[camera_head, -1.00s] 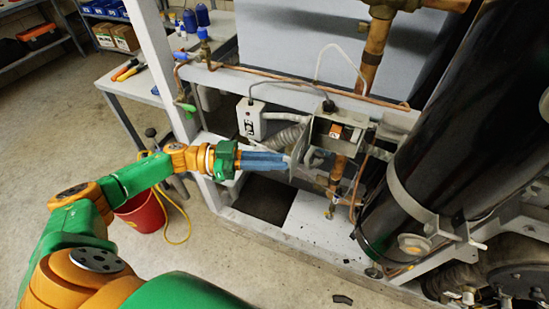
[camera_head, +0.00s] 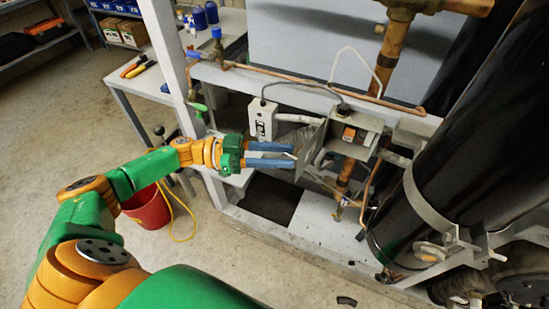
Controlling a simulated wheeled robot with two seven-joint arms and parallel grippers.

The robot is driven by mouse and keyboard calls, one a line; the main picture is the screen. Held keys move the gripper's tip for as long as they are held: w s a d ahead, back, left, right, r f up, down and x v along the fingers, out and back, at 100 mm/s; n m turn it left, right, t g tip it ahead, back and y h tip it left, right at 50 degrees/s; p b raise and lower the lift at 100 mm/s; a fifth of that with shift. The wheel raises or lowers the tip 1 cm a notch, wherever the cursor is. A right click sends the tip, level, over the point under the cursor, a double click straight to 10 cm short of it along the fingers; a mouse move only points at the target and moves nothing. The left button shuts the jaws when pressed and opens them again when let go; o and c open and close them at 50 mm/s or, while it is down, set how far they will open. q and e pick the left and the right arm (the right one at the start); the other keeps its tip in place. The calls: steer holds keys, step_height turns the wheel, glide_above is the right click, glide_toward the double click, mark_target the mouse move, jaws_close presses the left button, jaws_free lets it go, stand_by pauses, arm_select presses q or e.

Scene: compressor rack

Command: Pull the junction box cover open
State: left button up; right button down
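The grey junction box (camera_head: 366,125) is mounted on the rack's rail, with its inside and an orange-marked part showing. Its grey cover (camera_head: 312,146) stands swung out from the box on the left side, at an angle. My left gripper (camera_head: 292,156) is at the cover's outer left side. Its two blue fingers are apart, with a small light piece, seemingly the cover's handle, near the tips between them. I cannot tell whether the fingers touch it. My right gripper is not in view.
A white switch box (camera_head: 262,119) is left of the junction box. Copper pipes and hoses run around it. A large black cylinder (camera_head: 470,140) stands close on the right. A red bucket (camera_head: 148,207) is on the floor at left, where the floor in front is open.

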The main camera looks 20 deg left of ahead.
arm_select(q)
steer(key=shift+w+d+f, duration=0.1)
steer(key=shift+w+d, duration=0.2)
steer(key=shift+d, duration=0.05)
steer(key=shift+s, duration=0.2)
steer(key=shift+a, duration=0.15)
steer(key=shift+w+f, duration=0.1)
steer(key=shift+f, duration=0.05)
steer(key=shift+a+f, duration=0.1)
steer(key=shift+a, duration=0.1)
steer(key=b+v, duration=0.3)
steer(key=v, duration=0.3)
steer(key=shift+s+a, duration=0.25)
steer(key=shift+s, duration=0.05)
